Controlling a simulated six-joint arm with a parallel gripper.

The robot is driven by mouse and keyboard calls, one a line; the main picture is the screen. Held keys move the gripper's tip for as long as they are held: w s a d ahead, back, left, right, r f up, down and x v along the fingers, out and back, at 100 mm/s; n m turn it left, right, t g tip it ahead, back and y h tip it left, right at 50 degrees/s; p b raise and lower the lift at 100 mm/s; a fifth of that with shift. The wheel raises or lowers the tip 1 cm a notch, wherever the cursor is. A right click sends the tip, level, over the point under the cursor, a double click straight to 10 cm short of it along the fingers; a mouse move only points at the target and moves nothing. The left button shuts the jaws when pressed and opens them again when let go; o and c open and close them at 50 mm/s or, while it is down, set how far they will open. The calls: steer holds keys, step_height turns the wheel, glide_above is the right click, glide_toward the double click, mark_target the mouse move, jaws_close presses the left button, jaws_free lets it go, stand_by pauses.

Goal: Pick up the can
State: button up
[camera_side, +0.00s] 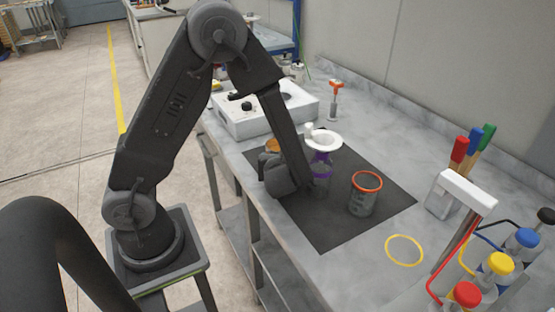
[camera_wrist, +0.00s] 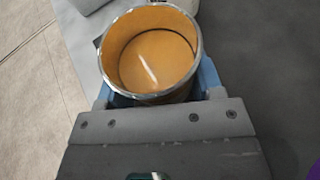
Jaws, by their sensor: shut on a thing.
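A can with an orange inside (camera_wrist: 150,55) and a metal rim fills the upper middle of the wrist view. My gripper (camera_wrist: 158,92) is shut on it, with blue fingers at the near left and right sides of the can. In the side view, the can's orange top (camera_side: 273,145) shows just behind my gripper (camera_side: 277,170), which hides most of it. I cannot tell whether the can touches the mat.
A purple-banded vessel with a white funnel (camera_side: 323,140) stands close behind my arm. The dark mat (camera_side: 335,230) lies on the grey bench. A white machine (camera_side: 262,118) is at the back. A yellow ring (camera_side: 404,250), colored-handled tools (camera_side: 470,155) and capped bottles (camera_side: 495,268) are at right.

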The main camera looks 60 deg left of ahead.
steer(key=shift+r, duration=0.1)
steer(key=shift+r, duration=0.5)
steer(key=r, duration=0.3)
steer(key=shift+s+a+r, duration=0.35)
steer(key=s+a+r, duration=0.6)
steer(key=s+a, duration=0.1)
steer(key=shift+s+a, duration=0.2)
steer(key=shift+s, duration=0.15)
steer(key=shift+r, duration=0.1)
